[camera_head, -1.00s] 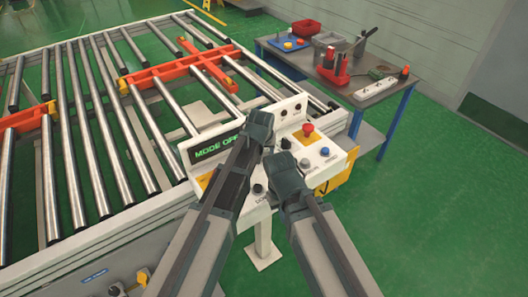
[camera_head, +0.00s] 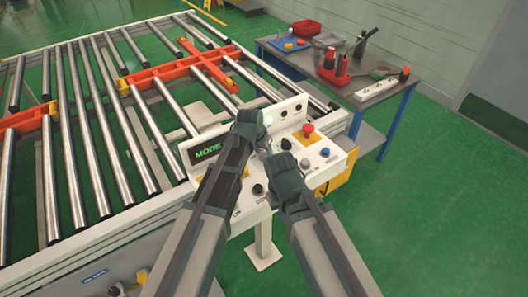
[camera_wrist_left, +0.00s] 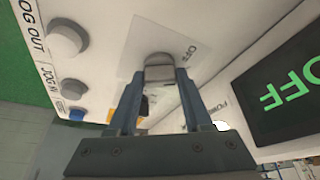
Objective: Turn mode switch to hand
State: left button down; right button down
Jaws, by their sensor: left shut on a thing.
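The control panel (camera_head: 322,160) stands beside the roller conveyor and carries a red mushroom button (camera_head: 308,129), a blue button (camera_head: 325,152) and dark knobs. Its green-lettered display (camera_head: 207,152) is partly covered by my left arm; "MODE" shows in the head view and "OFF" on the display (camera_wrist_left: 295,88) in the left wrist view. My left gripper (camera_head: 254,122) is over the panel. In the left wrist view its fingers (camera_wrist_left: 160,80) are shut on the grey mode switch knob (camera_wrist_left: 160,60), next to an "OFF" label. My right gripper (camera_head: 285,165) is over the panel's middle; its jaws cannot be made out.
The roller conveyor (camera_head: 110,130) with an orange transfer frame (camera_head: 200,66) lies to the left. A grey workbench (camera_head: 385,75) with a red bin (camera_head: 306,28), tools and a white power strip (camera_head: 376,89) stands behind the panel. Green floor is clear to the right.

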pick_arm(q)
jog(key=m, duration=0.2)
jog(key=m+g+h, duration=0.1)
jog(key=m, duration=0.2)
jog(key=shift+w+a+m+g+h, duration=0.2)
jog(key=shift+m+g+h, duration=0.1)
dwell(0.4)
jog(key=shift+c, duration=1.6)
grip_release()
jog(key=p+v, duration=1.2)
jog(key=v, duration=0.2)
jog(key=shift+p, duration=0.4)
jog(key=shift+f, duration=0.15)
